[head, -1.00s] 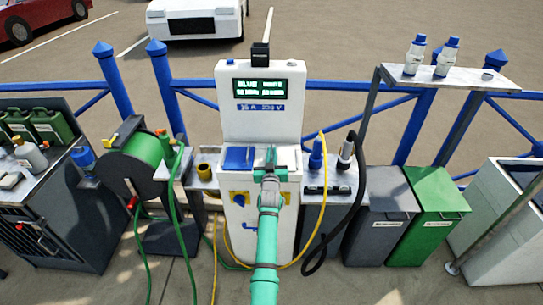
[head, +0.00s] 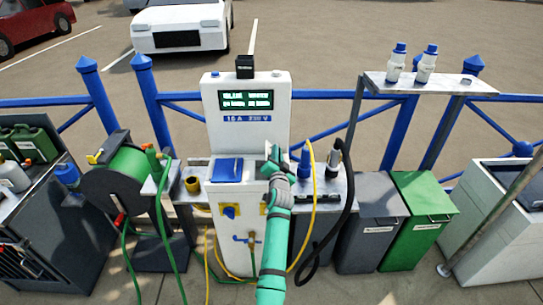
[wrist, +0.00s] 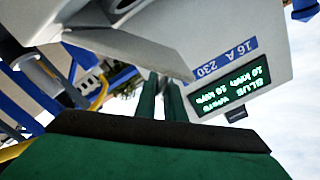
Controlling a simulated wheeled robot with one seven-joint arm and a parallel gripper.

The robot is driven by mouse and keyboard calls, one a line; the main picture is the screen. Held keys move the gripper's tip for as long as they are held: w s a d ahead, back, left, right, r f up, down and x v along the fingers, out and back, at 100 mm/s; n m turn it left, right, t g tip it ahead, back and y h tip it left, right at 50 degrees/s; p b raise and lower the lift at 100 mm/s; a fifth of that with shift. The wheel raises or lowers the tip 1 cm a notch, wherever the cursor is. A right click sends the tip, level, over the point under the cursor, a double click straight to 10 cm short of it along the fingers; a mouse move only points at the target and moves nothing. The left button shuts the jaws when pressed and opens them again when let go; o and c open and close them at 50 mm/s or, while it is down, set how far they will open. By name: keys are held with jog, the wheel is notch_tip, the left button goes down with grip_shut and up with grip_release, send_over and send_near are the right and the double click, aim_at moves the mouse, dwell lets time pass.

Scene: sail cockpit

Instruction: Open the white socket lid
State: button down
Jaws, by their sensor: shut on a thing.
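The white pedestal (head: 214,138) stands in the middle of the head view, with a blue lid (head: 227,170) on its ledge. My gripper (head: 273,153) is at the ledge's right side, right of the blue lid. It covers most of the white lid's place in the head view. In the wrist view my gripper's green fingers (wrist: 161,97) are close together and reach a pale, tilted panel (wrist: 130,48), which looks like the white lid. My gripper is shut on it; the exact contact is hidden.
A yellow cable (head: 307,200) and a black cable (head: 346,215) hang close right of my arm. A green hose reel (head: 127,172) stands left. Grey (head: 372,215) and green (head: 420,208) bins stand right. A blue railing (head: 330,95) runs behind.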

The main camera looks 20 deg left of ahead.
jog(key=shift+w+d+m, duration=0.25)
jog(key=shift+d+m, duration=0.55)
jog(key=shift+d, duration=0.25)
jog(key=shift+a, duration=0.25)
jog(key=c, duration=2)
grip_release()
jog(key=shift+a, duration=0.1)
jog(key=shift+o, duration=0.5)
jog(key=shift+s, duration=0.1)
jog(key=v, duration=1)
jog(key=shift+s, duration=0.3)
jog(key=shift+d, duration=0.2)
